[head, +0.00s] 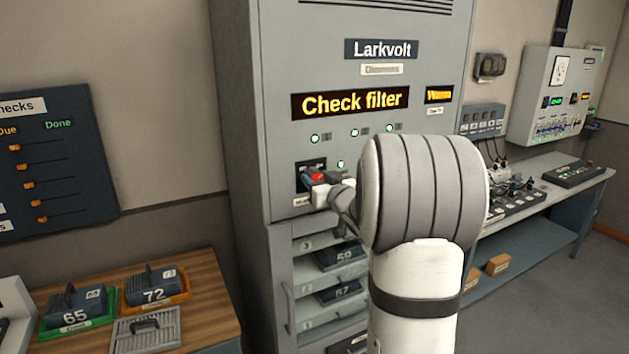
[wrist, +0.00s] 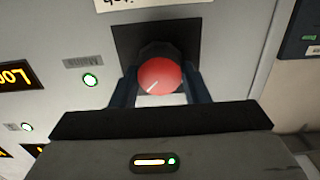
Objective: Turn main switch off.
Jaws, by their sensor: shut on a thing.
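The main switch is a red round knob (head: 315,176) on a dark square plate, low on the front of the grey Larkvolt cabinet (head: 250,120). In the wrist view the red knob (wrist: 160,77) carries a pale mark pointing to the lower left. My gripper (head: 322,190) is at the switch, with its fingers (wrist: 160,88) on both sides of the knob and shut on it. The label above the plate in the wrist view is partly cut off. In the head view my gripper hides part of the switch.
The cabinet display (head: 350,103) reads "Check filter", with lit green lamps below. Numbered modules lie in cabinet shelves (head: 335,255) beneath the switch. A wooden table (head: 205,305) with numbered units stands at left. A workbench (head: 540,200) with equipment stands at right.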

